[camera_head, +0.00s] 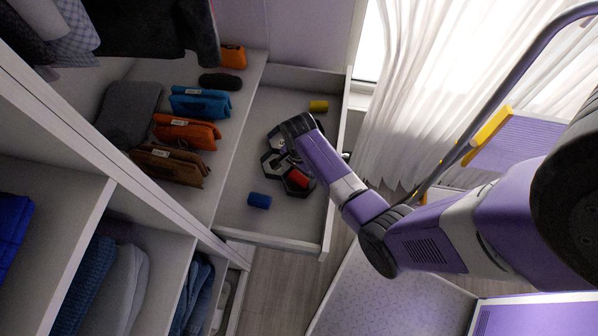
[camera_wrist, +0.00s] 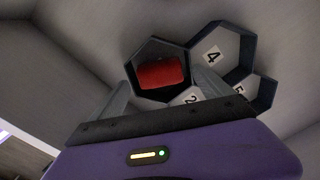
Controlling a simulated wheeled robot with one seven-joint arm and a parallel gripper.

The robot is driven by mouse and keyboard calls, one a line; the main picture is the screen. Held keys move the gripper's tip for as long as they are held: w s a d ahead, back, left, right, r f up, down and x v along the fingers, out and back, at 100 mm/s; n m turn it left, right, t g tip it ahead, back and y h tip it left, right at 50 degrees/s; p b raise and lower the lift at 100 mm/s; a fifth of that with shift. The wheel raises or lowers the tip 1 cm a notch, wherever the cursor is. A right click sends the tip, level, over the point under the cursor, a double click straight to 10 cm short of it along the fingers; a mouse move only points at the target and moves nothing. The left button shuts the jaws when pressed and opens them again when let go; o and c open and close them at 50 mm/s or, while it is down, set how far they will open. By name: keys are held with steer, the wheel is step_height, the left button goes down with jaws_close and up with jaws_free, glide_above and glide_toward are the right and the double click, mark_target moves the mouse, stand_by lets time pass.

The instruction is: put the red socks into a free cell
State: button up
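The red socks (camera_head: 298,178) are a small red roll over a cell of the dark hexagonal organizer (camera_head: 272,163) in the open drawer. In the wrist view the red socks (camera_wrist: 161,73) appear to lie inside one dark-walled hexagonal cell. The neighbouring cells show the numbers 4, 5 and 2 on pale floors and look empty; the 2 cell is partly covered by my finger. My gripper (camera_wrist: 160,76) is open, its two fingers apart, with the red socks seen between and beyond the tips. In the head view my arm hides the fingers.
A yellow roll (camera_head: 318,105) and a blue roll (camera_head: 259,200) lie on the drawer (camera_head: 240,150) floor. Several pouches, including a blue one (camera_head: 200,103) and an orange one (camera_head: 186,132), stand on the shelf at left. The drawer's walls surround the organizer. A curtain (camera_head: 430,90) hangs at right.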

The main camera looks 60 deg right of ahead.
step_height(320, 180, up, 8)
stand_by(0.6)
steer(key=shift+f, duration=0.1)
stand_by(0.7)
